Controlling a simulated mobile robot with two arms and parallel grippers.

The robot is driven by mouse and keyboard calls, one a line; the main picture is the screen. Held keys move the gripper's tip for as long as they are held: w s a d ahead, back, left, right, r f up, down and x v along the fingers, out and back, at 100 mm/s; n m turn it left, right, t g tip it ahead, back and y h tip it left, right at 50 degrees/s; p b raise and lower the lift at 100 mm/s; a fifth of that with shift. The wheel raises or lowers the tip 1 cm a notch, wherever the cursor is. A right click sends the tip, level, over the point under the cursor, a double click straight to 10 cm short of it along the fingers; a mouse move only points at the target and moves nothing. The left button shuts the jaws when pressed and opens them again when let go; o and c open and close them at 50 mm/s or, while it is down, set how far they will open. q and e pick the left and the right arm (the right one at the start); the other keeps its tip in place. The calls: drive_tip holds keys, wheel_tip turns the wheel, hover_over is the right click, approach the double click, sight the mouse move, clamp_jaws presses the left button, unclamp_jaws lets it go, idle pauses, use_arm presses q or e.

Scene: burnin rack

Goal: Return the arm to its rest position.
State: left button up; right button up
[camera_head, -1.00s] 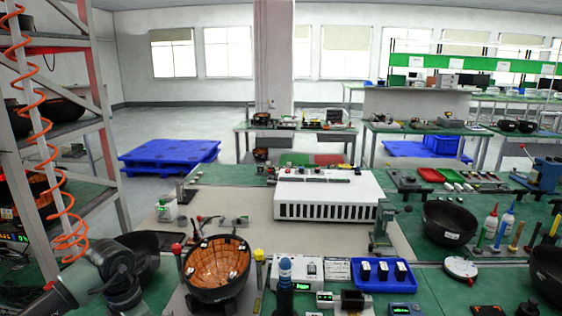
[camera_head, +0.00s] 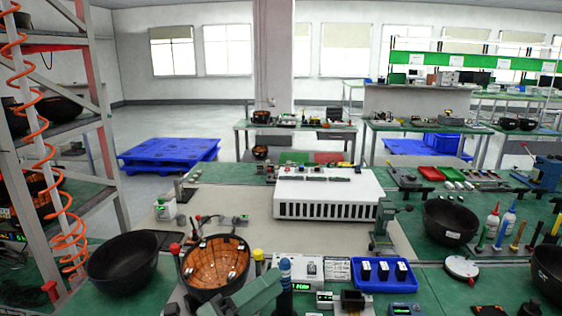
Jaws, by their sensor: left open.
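My right gripper is not in view.
A black bowl (camera_head: 123,262) stands on the green bench at left, near the rack (camera_head: 98,60) with a coiled orange hose (camera_head: 70,240). A white slotted box (camera_head: 327,208) is at the middle. A blue tray (camera_head: 381,285) and another black bowl (camera_head: 450,222) are at right.

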use_arm(q)
drive_tip(key=w+a+f+n+t+y, duration=0.1)
drive_tip(key=a+f+n+t+y, duration=0.1)
drive_tip(key=a+n+t+y, duration=0.5)
drive_tip(key=w+a+f+n+y, duration=0.15)
drive_tip(key=a+n+y, duration=0.4)
drive_tip(key=n, duration=0.55)
drive_tip(key=s+a+f+n+g+y, duration=0.45)
drive_tip(key=f+n, duration=0.25)
drive_tip(key=f, duration=0.3)
drive_tip(key=s+a+f+n+g, duration=0.1)
drive_tip(key=s+f+n+g, duration=0.2)
drive_tip(key=s+f+g, duration=0.65)
drive_tip(key=s+f+n+g, duration=0.2)
drive_tip(key=s+f, duration=0.4)
drive_tip(key=s, duration=0.8)
wheel_tip(320, 180, down, 26)
drive_tip(key=s+g, duration=0.1)
drive_tip(key=s, duration=0.1)
drive_tip(key=s+a+f+g, duration=0.1)
drive_tip(key=s+a+f, duration=0.2)
drive_tip(key=s+f, duration=1.2)
drive_tip(key=shift+s+f, duration=0.3)
drive_tip(key=shift+s, duration=0.55)
